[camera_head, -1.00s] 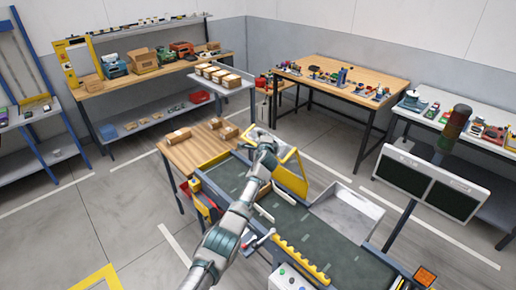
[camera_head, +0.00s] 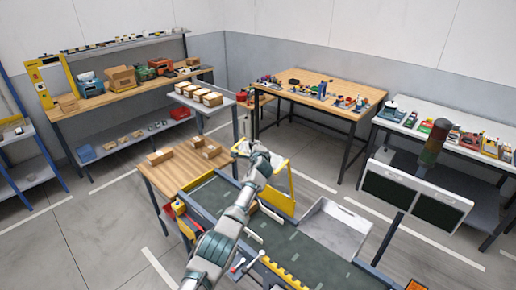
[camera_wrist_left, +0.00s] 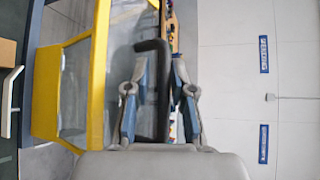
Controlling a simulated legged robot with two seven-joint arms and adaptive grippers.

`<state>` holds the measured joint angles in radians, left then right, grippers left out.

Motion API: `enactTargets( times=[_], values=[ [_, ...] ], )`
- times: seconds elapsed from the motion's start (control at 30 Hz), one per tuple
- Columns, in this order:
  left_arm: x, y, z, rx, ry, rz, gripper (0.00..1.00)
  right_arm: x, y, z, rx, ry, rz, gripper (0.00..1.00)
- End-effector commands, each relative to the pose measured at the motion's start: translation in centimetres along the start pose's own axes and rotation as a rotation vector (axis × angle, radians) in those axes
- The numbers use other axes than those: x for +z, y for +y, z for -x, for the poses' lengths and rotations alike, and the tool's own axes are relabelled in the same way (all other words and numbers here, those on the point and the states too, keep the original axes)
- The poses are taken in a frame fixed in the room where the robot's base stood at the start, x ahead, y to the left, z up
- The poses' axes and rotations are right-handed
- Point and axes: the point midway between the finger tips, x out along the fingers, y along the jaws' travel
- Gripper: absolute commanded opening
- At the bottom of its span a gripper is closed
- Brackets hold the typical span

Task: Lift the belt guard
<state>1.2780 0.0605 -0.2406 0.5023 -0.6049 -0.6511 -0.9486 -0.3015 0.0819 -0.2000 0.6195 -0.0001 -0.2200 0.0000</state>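The belt guard (camera_head: 291,184), a yellow frame with a clear panel, stands tilted up across the dark conveyor belt (camera_head: 297,243). In the left wrist view its yellow frame (camera_wrist_left: 99,70) fills much of the left side. My left gripper (camera_head: 262,152) is at the guard's upper edge and partly hides it. In the left wrist view, the fingers of my left gripper (camera_wrist_left: 160,78) lie on both sides of a black bent handle (camera_wrist_left: 161,90) and look closed on it; exact contact is hard to see. My right gripper is not in view.
A wooden table (camera_head: 183,171) with small boxes adjoins the belt's far end. A pale metal chute (camera_head: 335,229) is at the belt's right side. A stack light (camera_head: 434,143) and a panel with dark screens (camera_head: 414,193) stand farther right. Workbenches line the walls.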

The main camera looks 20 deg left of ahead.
Motion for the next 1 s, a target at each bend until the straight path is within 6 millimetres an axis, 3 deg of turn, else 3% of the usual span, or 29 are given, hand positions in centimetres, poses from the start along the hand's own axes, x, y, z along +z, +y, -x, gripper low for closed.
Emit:
enactTargets(
  times=[0.57,0.77,1.0],
  values=[
    [-0.6,-0.2,1.0,-0.006,0.002,0.001,0.37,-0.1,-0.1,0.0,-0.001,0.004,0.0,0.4],
    [-0.4,-0.1,3.1,-0.007,0.004,0.001,0.37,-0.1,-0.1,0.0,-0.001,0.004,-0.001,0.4],
    [-0.3,0.0,6.9,-0.005,0.004,0.001,0.37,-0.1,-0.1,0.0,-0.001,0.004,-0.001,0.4]
  ],
)
